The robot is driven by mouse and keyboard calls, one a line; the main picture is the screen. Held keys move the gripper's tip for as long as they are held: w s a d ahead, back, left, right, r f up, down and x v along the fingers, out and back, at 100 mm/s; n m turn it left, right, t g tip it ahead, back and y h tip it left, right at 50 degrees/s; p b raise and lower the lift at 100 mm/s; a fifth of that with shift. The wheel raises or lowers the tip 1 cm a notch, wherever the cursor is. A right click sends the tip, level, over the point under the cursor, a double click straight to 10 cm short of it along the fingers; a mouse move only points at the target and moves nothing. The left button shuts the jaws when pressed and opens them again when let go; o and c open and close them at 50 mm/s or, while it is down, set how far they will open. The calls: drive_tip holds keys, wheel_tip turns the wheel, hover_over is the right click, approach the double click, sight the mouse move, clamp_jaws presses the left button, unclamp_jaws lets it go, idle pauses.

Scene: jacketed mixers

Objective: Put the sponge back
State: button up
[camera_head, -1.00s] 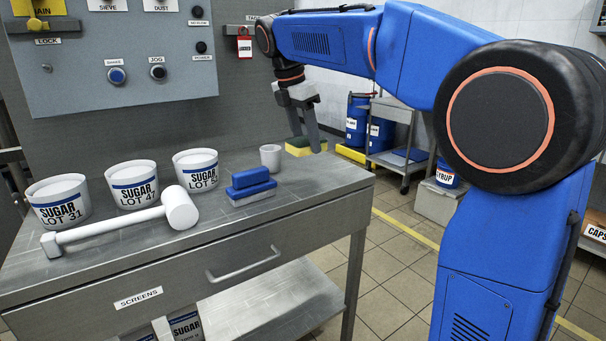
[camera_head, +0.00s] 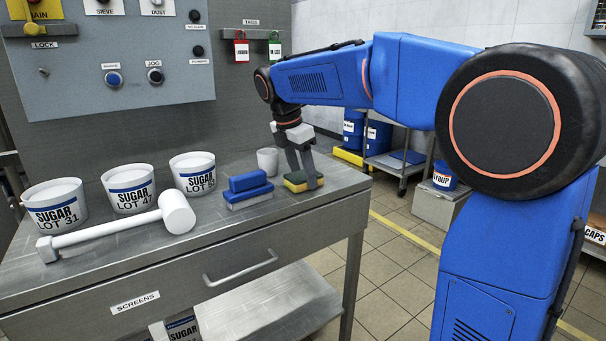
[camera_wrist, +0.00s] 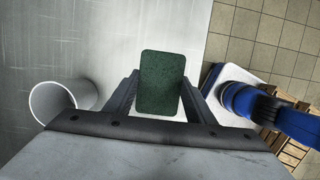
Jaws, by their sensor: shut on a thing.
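The sponge (camera_head: 303,181), yellow with a dark green top, is between the fingers of my gripper (camera_head: 306,178) near the right end of the steel table. In the wrist view the sponge's green face (camera_wrist: 161,82) lies upright in the picture between the two fingers (camera_wrist: 160,100), which are shut on it. In the head view the sponge is low, at or very near the tabletop (camera_head: 228,219); I cannot tell whether it touches.
A white cup (camera_head: 267,160) stands behind the sponge; it also shows in the wrist view (camera_wrist: 64,104). Three sugar tubs (camera_head: 127,188) and a white mallet (camera_head: 115,228) occupy the left side. The table's right edge is close to the sponge. Tags (camera_head: 241,48) hang behind.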

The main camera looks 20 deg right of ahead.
sight(293, 177)
drive_tip(key=shift+f, duration=0.15)
drive_tip(key=o, duration=1)
drive_tip(key=w+v, duration=0.1)
drive_tip(key=v, duration=1.1)
drive_tip(key=s+d+f+m+t+y, duration=0.1)
drive_tip(key=s+d+f+m, duration=0.2)
drive_tip(key=s+f+m, duration=0.4)
drive_tip(key=s+d+f+m+t+y, duration=0.1)
drive_tip(key=s+d+f+m, duration=0.3)
drive_tip(key=s+f+m, duration=0.3)
drive_tip(key=s+d+f+m+t+y, duration=0.1)
drive_tip(key=s+d+f+m, duration=0.2)
drive_tip(key=s+f+m, duration=0.4)
drive_tip(key=s+f, duration=0.6)
drive_tip(key=s, duration=0.6)
drive_tip(key=shift+d+m+t, duration=0.2)
drive_tip(key=shift+m+t, duration=0.1)
drive_tip(key=shift+t, duration=0.1)
drive_tip(key=shift+s, duration=0.15)
